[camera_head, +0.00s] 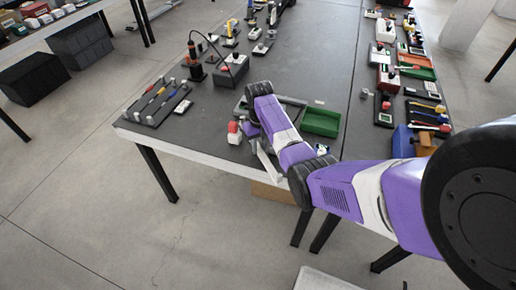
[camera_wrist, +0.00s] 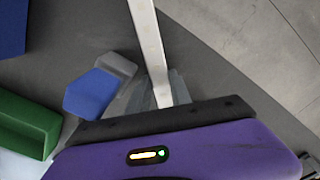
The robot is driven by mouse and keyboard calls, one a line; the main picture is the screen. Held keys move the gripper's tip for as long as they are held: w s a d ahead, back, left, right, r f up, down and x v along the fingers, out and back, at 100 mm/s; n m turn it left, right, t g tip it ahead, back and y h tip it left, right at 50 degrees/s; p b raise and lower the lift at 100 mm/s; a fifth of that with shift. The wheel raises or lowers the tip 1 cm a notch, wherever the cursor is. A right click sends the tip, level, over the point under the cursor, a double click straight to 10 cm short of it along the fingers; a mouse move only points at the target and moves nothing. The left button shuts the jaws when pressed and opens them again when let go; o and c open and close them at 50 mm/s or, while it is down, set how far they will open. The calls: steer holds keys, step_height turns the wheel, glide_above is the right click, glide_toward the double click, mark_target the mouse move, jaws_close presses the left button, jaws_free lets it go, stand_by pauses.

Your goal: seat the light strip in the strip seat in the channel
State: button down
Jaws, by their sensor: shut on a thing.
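The light strip (camera_wrist: 152,50) is a long, pale, narrow bar. In the wrist view it runs from the top edge down into my gripper (camera_wrist: 168,95), whose grey fingers are shut on it. In the head view the strip (camera_head: 267,162) shows partly as a pale sloping bar beside my purple arm, near the table's front edge. My arm hides most of the gripper there. I cannot make out the channel or its strip seat with certainty in either view; my arm covers part of the table there.
A green bin (camera_head: 320,122) stands right of my forearm and shows at the wrist view's left (camera_wrist: 28,125). A blue block (camera_wrist: 92,92) lies left of the fingers. A red-and-white item (camera_head: 234,133) stands near the front edge. The dark table's middle (camera_head: 320,50) is clear.

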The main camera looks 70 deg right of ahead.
steer(key=c, duration=1.5)
jaws_free()
steer(key=shift+o, duration=0.2)
